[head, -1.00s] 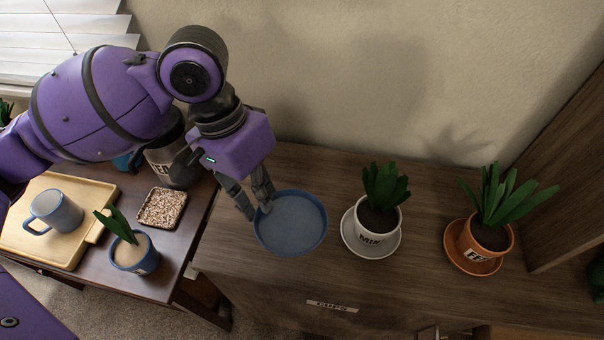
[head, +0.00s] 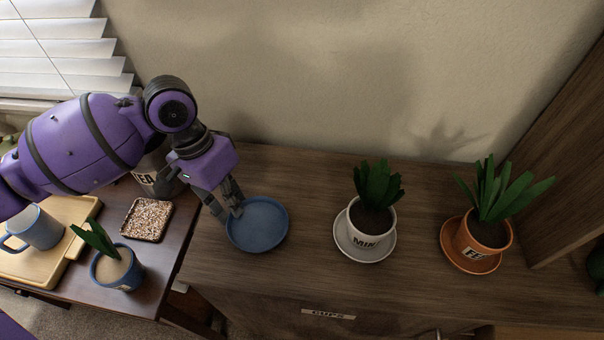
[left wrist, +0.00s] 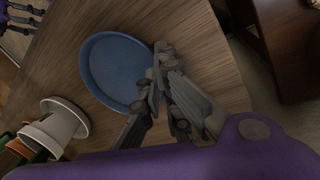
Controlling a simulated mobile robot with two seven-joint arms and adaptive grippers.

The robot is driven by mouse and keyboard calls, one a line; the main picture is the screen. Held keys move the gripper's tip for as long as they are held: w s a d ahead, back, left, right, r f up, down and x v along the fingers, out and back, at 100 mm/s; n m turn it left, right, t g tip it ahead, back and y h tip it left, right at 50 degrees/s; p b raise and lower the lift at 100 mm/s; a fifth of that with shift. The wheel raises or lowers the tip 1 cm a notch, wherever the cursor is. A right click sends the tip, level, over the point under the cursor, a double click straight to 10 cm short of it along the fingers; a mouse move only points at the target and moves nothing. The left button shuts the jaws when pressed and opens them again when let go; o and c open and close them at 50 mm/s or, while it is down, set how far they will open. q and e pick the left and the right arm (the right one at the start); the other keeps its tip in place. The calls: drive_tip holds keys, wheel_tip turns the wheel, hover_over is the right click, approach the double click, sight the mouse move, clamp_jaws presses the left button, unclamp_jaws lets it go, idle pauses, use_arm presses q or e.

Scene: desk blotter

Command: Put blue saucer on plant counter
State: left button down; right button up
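The blue saucer (head: 262,228) is a shallow round dish at the left end of the wooden counter, level, on or just above its top. It also shows in the left wrist view (left wrist: 112,72). My left gripper (head: 232,211) straddles the saucer's left back rim, one finger inside and one outside, and looks shut on it. The fingers also meet the rim in the left wrist view (left wrist: 152,90). The plant counter (head: 310,275) carries a potted plant on a white saucer (head: 345,248) and another on an orange saucer (head: 460,257). Purple and grey parts, likely my right gripper (left wrist: 18,16), show small at the wrist view's corner.
A lower dark table at left holds a blue plant pot (head: 118,271), a square speckled tray (head: 147,219), a wooden board (head: 70,262) with a grey-blue mug (head: 38,228), and a dark canister. A gap separates it from the counter. Counter between blue and white saucers is bare.

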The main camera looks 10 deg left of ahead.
use_arm(q)
drive_tip(key=c, duration=2.5)
unclamp_jaws()
drive_tip(key=shift+f, duration=0.1)
drive_tip(key=o, duration=0.5)
drive_tip(key=shift+a+r, duration=0.1)
drive_tip(key=shift+r, duration=0.35)
drive_tip(key=p+v, duration=0.2)
drive_tip(key=v, duration=0.9)
drive_tip(key=shift+r, duration=0.2)
